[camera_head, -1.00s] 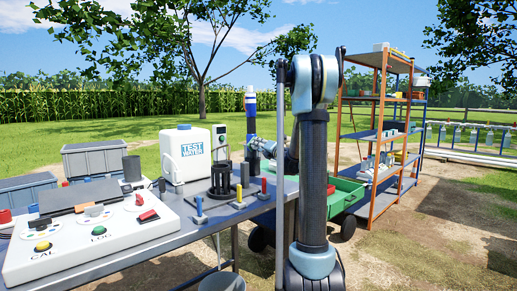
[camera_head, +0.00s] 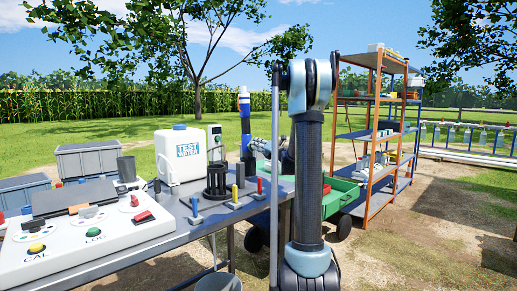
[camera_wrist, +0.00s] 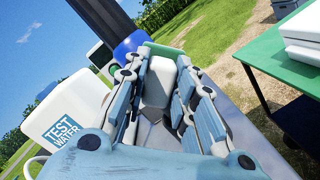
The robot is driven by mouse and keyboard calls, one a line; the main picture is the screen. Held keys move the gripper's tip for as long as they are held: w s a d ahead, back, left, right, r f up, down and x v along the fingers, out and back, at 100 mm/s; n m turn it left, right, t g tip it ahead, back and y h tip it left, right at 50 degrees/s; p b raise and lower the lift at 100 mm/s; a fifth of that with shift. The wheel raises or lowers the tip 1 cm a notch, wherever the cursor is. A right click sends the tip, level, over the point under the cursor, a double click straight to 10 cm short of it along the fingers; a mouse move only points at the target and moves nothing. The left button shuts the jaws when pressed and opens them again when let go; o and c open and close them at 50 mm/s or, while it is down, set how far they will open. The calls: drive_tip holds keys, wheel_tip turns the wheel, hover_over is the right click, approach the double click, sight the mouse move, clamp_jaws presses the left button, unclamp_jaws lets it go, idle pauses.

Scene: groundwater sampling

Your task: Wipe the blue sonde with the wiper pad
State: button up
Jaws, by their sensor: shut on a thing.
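The blue sonde (camera_head: 244,104) stands upright at the far side of the bench, with a white top, a bright blue band and a dark lower body. In the wrist view its dark body and blue band (camera_wrist: 130,46) lie just beyond my fingertips. My gripper (camera_head: 258,146) is beside the sonde, on its right in the head view. In the wrist view my gripper (camera_wrist: 162,88) is shut on a pale block (camera_wrist: 157,86) with a grey-green front plate, apparently the wiper pad. The plate is close to the blue band; whether they touch I cannot tell.
A white test water tank (camera_head: 181,156) and a dark round holder (camera_head: 216,181) stand on the bench (camera_head: 190,232), left of the sonde. Small posts with coloured tops stand in front. A green cart (camera_head: 341,192) and an orange shelf (camera_head: 376,140) are to the right.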

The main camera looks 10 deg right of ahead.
drive_tip(key=shift+s+a, duration=0.4)
drive_tip(key=shift+a, duration=0.35)
drive_tip(key=shift+s+a, duration=0.4)
drive_tip(key=shift+a, duration=0.3)
drive_tip(key=shift+w+d, duration=0.1)
drive_tip(key=shift+w+d, duration=0.5)
drive_tip(key=shift+d, duration=0.3)
drive_tip(key=shift+w+d, duration=0.5)
drive_tip(key=shift+d, duration=0.3)
drive_tip(key=shift+d+r+v, duration=0.15)
drive_tip(key=shift+v, duration=1.3)
drive_tip(key=shift+d+r+v, duration=0.1)
drive_tip(key=shift+d+v, duration=0.1)
drive_tip(key=shift+v, duration=1.3)
drive_tip(key=shift+w, duration=0.1)
drive_tip(key=v, duration=0.3)
drive_tip(key=shift+w+d+r, duration=0.15)
